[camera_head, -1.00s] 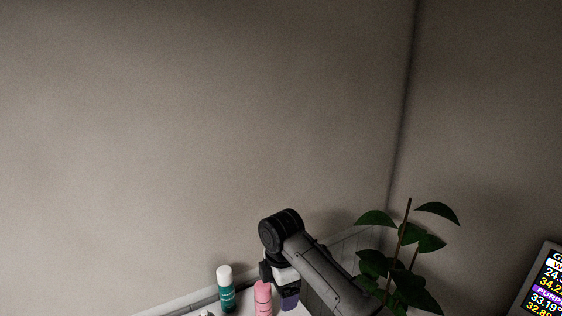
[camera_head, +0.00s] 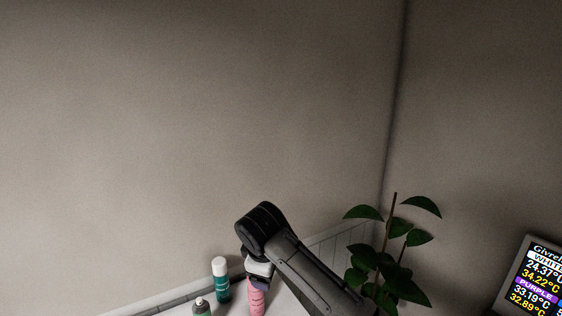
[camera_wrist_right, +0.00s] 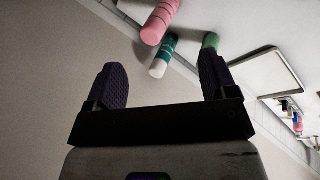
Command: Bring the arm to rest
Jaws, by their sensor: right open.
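My right arm (camera_head: 313,274) reaches in from the lower right in the head view. Its wrist is above the white counter, and its fingers are hidden there. In the right wrist view, my right gripper (camera_wrist_right: 162,82) is open, its two dark purple pads wide apart with nothing between them. A pink bottle (camera_head: 256,300) stands just below the wrist in the head view; it also shows in the wrist view (camera_wrist_right: 160,20), beyond the fingertips. A teal bottle with a white cap (camera_head: 221,283) stands to its left and also shows in the wrist view (camera_wrist_right: 165,52). My left gripper is out of view.
A leafy plant (camera_head: 385,265) is right of the arm, near the wall corner. A screen with temperatures (camera_head: 540,282) is at the far right. A flat tray-like item (camera_wrist_right: 268,72) lies on the counter.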

